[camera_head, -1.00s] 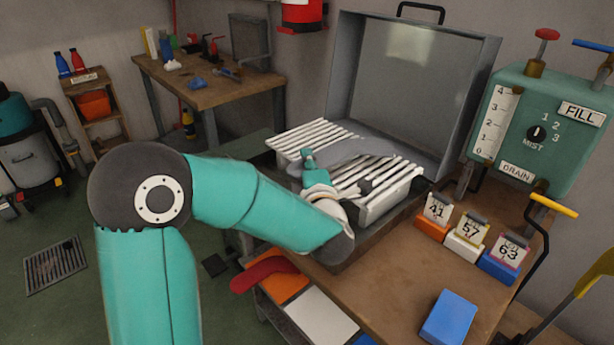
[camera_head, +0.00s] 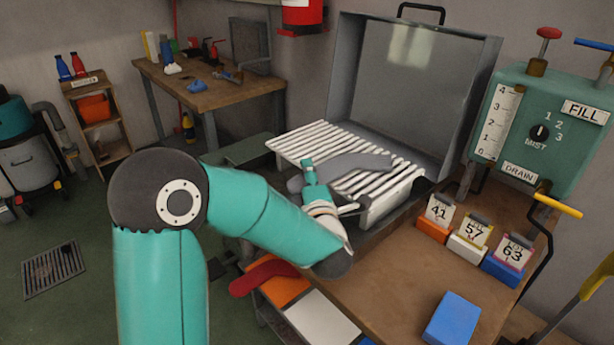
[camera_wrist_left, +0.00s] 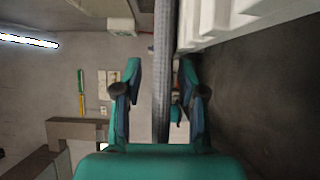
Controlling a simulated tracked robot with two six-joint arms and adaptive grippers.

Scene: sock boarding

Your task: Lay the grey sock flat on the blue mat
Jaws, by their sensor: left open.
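The grey sock (camera_head: 365,163) lies across the white slatted rack, with one end showing just left of my left gripper (camera_head: 309,170). The gripper is over the rack's front left part and hides the middle of the sock. In the left wrist view, the gripper (camera_wrist_left: 160,85) is open, with one finger on each side of the grey sock (camera_wrist_left: 162,60), which runs as a narrow strip between them. I cannot tell if either finger touches it. A blue mat (camera_head: 367,341) shows only as a small piece at the bottom edge, beside a white mat. My right gripper is not in view.
The slatted rack (camera_head: 310,134) sits before the open grey lid (camera_head: 405,90). A red sock (camera_head: 262,275) lies over an orange mat (camera_head: 288,291), beside the white mat (camera_head: 320,318). A blue block (camera_head: 452,319) and numbered holders (camera_head: 474,240) stand on the wooden bench.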

